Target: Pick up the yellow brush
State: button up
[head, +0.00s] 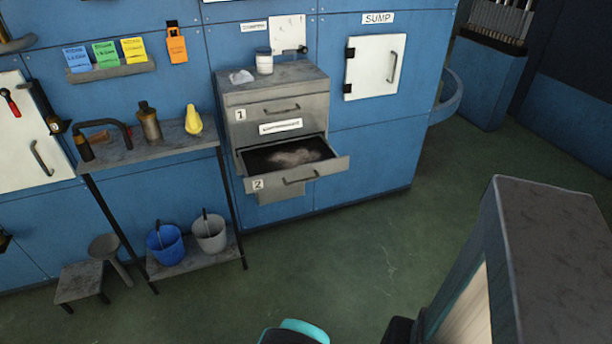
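I see nothing that I can clearly tell is a yellow brush. A yellow pear-shaped thing (193,120) stands upright on the right part of the metal side table (170,141); I cannot tell whether it has bristles. My gripper is not in view. A teal and black rounded part at the bottom edge looks like a piece of my arm.
A dark bottle (149,121) stands left of the yellow thing. Drawer 2 (300,180) of the grey cabinet is pulled open, with pale fluffy stuff inside. Blue (165,245) and grey (209,232) buckets sit on the lower shelf. A stool (82,282) stands left. The green floor ahead is clear.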

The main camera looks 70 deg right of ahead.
aim_at(194, 125)
jog(key=u, duration=0.85)
jog(key=k, duration=0.15)
jog(key=z, duration=3)
jog(key=i, duration=0.6)
jog(key=z, duration=0.1)
jog(key=k, duration=0.6)
